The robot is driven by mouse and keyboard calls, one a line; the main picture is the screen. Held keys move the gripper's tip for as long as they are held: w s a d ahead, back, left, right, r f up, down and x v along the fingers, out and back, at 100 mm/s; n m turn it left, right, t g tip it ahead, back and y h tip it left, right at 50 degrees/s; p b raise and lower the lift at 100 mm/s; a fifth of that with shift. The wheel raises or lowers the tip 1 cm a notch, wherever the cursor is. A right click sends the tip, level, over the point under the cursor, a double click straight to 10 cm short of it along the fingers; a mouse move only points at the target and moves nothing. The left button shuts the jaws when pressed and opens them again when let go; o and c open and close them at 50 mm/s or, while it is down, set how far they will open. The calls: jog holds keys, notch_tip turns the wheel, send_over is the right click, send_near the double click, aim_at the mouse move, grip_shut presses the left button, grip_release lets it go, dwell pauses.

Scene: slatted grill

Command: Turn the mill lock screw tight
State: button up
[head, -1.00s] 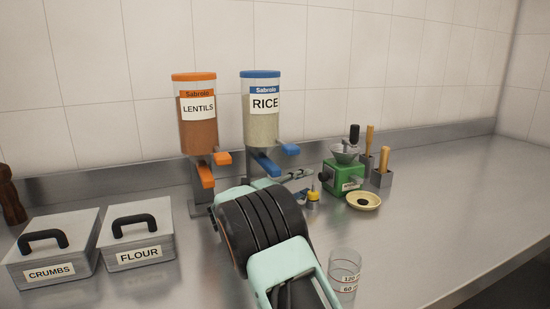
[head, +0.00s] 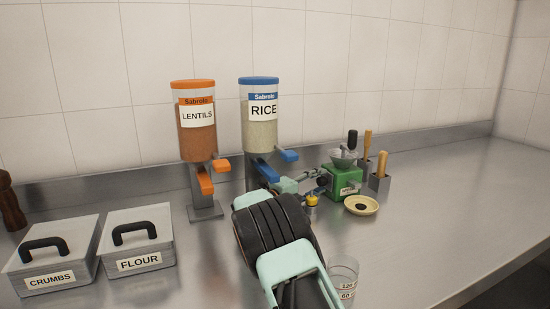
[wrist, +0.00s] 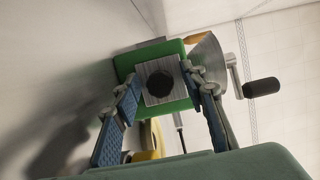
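The green mill (head: 345,186) stands on the counter right of the rice dispenser, with a metal hopper and crank on top. In the wrist view the mill (wrist: 125,68) shows its face with a square metal plate (wrist: 151,96). The black round lock screw (wrist: 160,84) sits in the middle of that plate. My gripper (wrist: 164,86) is open, with one blue-padded finger on each side of the plate and screw. The fingertips look close to the mill face; I cannot tell whether they touch it. In the head view my arm partly hides the gripper (head: 309,184).
A small yellow-topped item (head: 312,199) stands just below the gripper. A pale dish (head: 375,206) is in front of the mill, and wooden-handled tools (head: 381,167) stand behind it. A clear measuring cup (head: 344,270) is beside my arm. The counter at right is clear.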

grip_shut()
jog(key=shift+f+b, duration=0.1)
jog(key=shift+b, duration=0.2)
jog(key=shift+b, duration=0.3)
jog(key=m+b, duration=0.1)
jog(key=b, duration=0.3)
jog(key=shift+m, duration=0.4)
jog(key=shift+s+d+m+h+b, duration=0.1)
jog(key=shift+m+h+b, duration=0.3)
jog(key=shift+b, duration=0.35)
jog(key=c, duration=0.7)
grip_release()
jog(key=shift+s+r+m+b, duration=0.2)
jog(key=shift+m+b, duration=0.3)
jog(key=shift+b, duration=0.65)
jog(key=shift+c, duration=0.2)
